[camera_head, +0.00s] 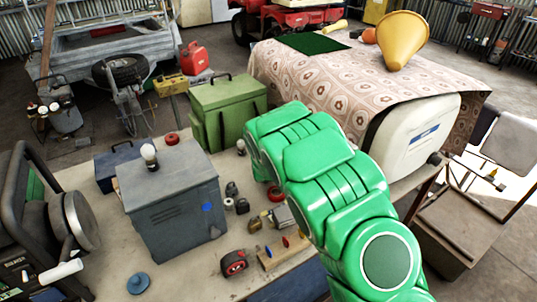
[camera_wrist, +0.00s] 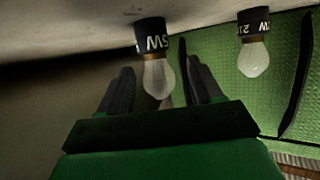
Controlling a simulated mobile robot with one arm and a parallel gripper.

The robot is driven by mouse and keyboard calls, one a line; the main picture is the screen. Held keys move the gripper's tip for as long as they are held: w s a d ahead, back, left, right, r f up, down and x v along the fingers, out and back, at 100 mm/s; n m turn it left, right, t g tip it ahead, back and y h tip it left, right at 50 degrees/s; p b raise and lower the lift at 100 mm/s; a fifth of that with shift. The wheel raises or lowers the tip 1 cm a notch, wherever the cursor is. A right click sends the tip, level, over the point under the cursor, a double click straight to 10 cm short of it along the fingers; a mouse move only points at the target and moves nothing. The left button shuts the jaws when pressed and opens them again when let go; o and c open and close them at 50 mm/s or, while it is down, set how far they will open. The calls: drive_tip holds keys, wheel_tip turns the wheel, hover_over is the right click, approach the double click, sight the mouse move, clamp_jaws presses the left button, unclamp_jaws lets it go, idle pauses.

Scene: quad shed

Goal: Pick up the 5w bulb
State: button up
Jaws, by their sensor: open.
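The 5W bulb (camera_wrist: 157,76) shows in the wrist view, glass downward in the picture, its black base marked "5W" against the pale surface at the top. My gripper (camera_wrist: 160,66) is open, with one dark finger on each side of the bulb's glass. I cannot tell whether either finger touches it. A second bulb (camera_wrist: 254,58), its black base marked "21" and "W", is to the right, outside the fingers. In the head view my green arm hides my gripper, and I cannot pick out the 5W bulb there.
A green metal box (camera_head: 228,105) stands close by and fills the wrist view's right side. A grey-blue box (camera_head: 172,205) carries another bulb (camera_head: 149,155). Several small items and a red tape measure (camera_head: 233,263) lie on the bench (camera_head: 190,280). A white machine (camera_head: 415,135) stands right of my arm.

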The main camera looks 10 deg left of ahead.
drive_tip(key=c, duration=1.1)
drive_tip(key=shift+o, duration=0.2)
